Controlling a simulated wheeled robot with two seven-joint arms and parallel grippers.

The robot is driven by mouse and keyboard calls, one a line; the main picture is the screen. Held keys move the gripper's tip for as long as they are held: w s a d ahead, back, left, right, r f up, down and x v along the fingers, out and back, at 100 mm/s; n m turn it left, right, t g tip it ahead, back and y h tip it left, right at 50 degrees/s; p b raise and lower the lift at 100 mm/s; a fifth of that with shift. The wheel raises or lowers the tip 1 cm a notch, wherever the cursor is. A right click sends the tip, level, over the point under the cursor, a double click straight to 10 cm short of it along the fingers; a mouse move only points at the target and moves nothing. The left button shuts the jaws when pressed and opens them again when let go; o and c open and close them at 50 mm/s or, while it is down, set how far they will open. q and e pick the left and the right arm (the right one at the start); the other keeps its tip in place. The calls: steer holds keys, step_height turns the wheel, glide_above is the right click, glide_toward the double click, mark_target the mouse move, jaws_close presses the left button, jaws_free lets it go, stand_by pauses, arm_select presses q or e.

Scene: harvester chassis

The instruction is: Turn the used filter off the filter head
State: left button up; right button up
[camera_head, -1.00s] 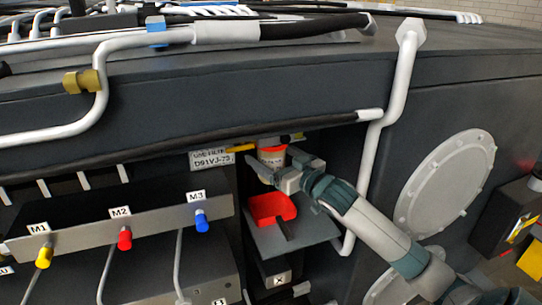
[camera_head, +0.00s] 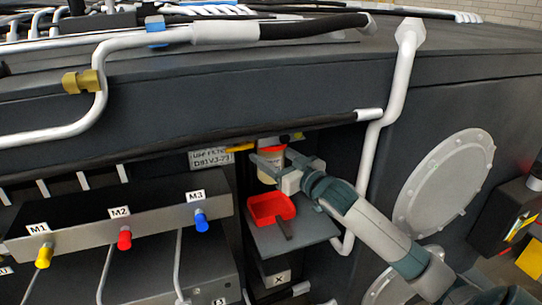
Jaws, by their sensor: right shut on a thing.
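The used filter (camera_head: 268,172) is a cream-coloured canister with an orange-red band near its top. It sits upright in the recess under the dark beam, below the filter head (camera_head: 268,143), which is mostly in shadow. My right gripper (camera_head: 268,164) comes in from the right with its fingers around the filter's sides, shut on it. Whether the filter still meets the filter head cannot be told. My left gripper is not in view.
A red tray (camera_head: 270,207) with a dark handle lies on a grey shelf (camera_head: 310,232) below the filter. A label plate (camera_head: 211,158) and a yellow piece (camera_head: 240,148) are at the left. A white pipe (camera_head: 380,140) runs down close to my right arm.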

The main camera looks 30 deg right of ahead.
steer(key=shift+r+m+h, duration=0.15)
steer(key=shift+m+h, duration=0.35)
steer(key=shift+h, duration=0.3)
